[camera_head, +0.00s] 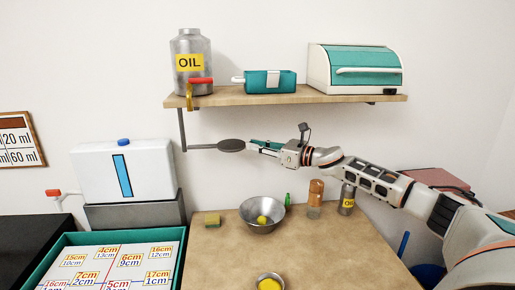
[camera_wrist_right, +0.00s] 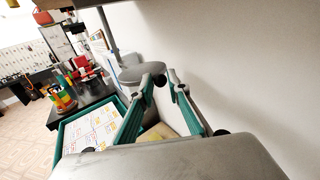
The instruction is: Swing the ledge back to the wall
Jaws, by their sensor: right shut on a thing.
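The ledge (camera_head: 231,146) is a small dark round plate on a thin arm, hanging from a grey post below the left end of the wall shelf. It stretches right along the wall over the counter. My right gripper (camera_head: 255,145) reaches in from the right, with its fingertips at the plate's right rim, and is shut on it. In the right wrist view the grey plate (camera_wrist_right: 130,73) lies just beyond my right fingertips (camera_wrist_right: 163,76); the exact contact is hard to see. My left gripper is in neither view.
The wooden shelf (camera_head: 290,97) above holds an oil can (camera_head: 191,76), a teal device (camera_head: 270,81) and a bread box (camera_head: 355,70). A white tank (camera_head: 124,174) stands at left.

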